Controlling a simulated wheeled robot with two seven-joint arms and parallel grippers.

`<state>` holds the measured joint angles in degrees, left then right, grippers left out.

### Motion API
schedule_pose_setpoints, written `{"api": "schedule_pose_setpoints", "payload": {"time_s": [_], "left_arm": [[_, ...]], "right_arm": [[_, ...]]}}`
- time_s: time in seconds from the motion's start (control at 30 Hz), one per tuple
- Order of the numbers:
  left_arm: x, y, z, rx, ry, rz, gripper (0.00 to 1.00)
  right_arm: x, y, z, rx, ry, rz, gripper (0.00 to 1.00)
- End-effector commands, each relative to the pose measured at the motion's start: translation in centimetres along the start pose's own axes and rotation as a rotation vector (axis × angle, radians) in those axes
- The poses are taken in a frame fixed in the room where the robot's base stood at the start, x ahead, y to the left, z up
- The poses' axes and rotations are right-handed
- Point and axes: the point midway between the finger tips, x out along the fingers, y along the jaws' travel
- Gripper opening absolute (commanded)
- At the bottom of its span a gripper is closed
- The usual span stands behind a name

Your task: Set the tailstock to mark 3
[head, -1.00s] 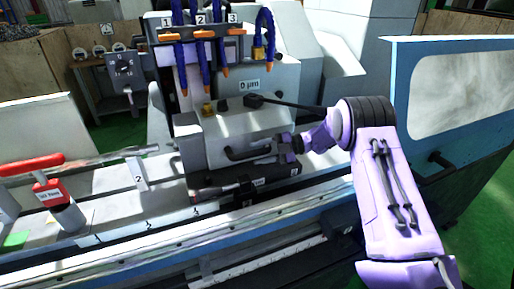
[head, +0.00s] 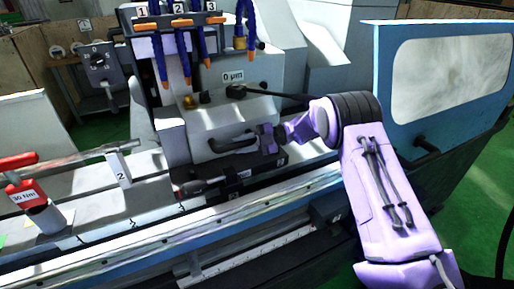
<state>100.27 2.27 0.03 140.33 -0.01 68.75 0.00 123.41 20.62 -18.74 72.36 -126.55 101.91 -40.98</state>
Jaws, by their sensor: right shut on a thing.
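The tailstock, a grey block (head: 222,121), sits on the machine bed behind the long front rail. A black bar handle (head: 232,144) is on its front face. My right gripper (head: 268,139) is at the right end of this handle and shut on it; the fingertips are small and partly hidden. A black lever (head: 262,93) reaches right from the top of the block, behind my right wrist. I cannot make out a mark 3 on the bed. My left gripper is not in view.
A red-handled tool labelled 30 Nm (head: 28,192) stands at the left. Blue hoses with orange nozzles (head: 205,58) hang above the tailstock under labels 1, 2 and 3. A blue-framed guard (head: 378,75) rises at the right, close behind my right arm.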

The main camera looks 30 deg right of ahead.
Motion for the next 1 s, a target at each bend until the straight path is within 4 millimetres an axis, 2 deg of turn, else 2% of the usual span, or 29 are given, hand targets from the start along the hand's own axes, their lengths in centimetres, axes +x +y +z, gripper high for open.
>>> {"api": "schedule_pose_setpoints", "payload": {"time_s": [0.23,0.27,0.3,0.57,0.67,1.0], "left_arm": [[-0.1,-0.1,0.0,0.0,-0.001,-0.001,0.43],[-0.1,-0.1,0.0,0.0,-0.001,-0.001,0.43],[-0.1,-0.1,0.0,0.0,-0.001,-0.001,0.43],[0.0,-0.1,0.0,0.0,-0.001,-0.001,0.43],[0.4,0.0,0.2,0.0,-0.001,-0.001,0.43],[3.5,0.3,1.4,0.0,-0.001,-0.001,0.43]], "right_arm": [[0.6,-0.2,-0.2,0.003,0.009,-0.009,0.0],[0.5,-0.2,-0.2,0.004,0.008,-0.009,0.4],[0.5,-0.2,-0.1,0.004,0.007,-0.008,0.51],[0.0,-0.2,-0.1,0.004,0.001,-0.004,0.51],[-0.8,-0.4,0.1,0.002,-0.001,-0.003,0.51],[-8.1,-0.4,0.1,0.0,0.002,-0.003,0.51]]}}
